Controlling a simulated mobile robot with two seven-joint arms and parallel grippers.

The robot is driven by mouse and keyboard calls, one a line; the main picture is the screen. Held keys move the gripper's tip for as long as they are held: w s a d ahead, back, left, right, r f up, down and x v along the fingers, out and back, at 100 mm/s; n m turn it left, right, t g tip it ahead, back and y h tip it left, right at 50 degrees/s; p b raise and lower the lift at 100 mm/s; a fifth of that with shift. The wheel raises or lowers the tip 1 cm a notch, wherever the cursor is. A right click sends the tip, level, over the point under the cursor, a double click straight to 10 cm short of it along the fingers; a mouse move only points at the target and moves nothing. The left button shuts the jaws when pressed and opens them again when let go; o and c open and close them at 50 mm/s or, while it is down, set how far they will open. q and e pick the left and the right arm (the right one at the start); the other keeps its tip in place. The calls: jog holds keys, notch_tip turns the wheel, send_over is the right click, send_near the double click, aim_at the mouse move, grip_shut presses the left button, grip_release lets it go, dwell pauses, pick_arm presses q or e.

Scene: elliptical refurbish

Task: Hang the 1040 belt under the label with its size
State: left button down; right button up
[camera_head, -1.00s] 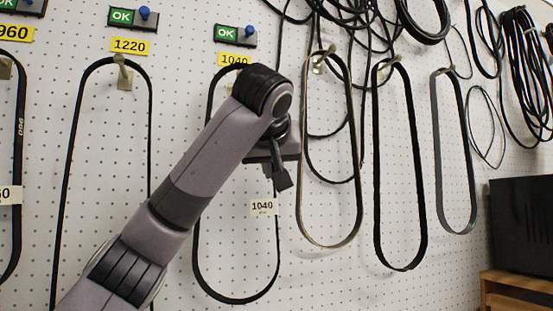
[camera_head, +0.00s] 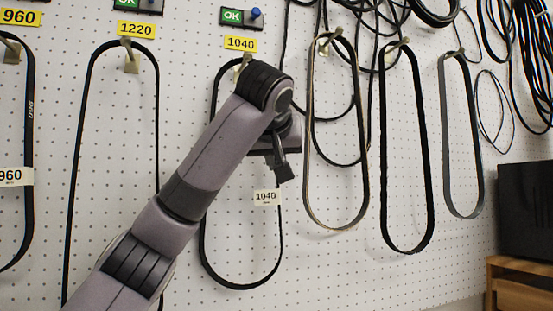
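The black 1040 belt (camera_head: 241,287) hangs in a long loop against the white pegboard, below the yellow 1040 label (camera_head: 240,43). Its small paper tag reading 1040 (camera_head: 266,197) shows on its right side. The top of the belt reaches the hook (camera_head: 243,66) under that label, partly hidden by my arm. My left arm comes in from the lower left and crosses in front of the belt. Its gripper (camera_head: 281,170) is beside the belt's right side, pointing down; whether its fingers are apart or touch the belt is unclear. My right gripper is out of view.
The 1220 belt (camera_head: 73,180) under its label (camera_head: 137,29) and the 960 belt (camera_head: 29,150) hang to the left. Several other belts hang close on the right, the nearest a thin loop (camera_head: 308,150). A black box (camera_head: 525,210) on a wooden stand (camera_head: 520,285) is at the lower right.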

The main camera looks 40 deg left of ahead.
pick_arm(q)
jog(key=shift+f, duration=0.1)
jog(key=c, duration=1.1)
grip_release()
jog(key=shift+w, duration=0.1)
jog(key=shift+c, duration=0.2)
jog(key=b+v, duration=0.3)
jog(key=v, duration=0.4)
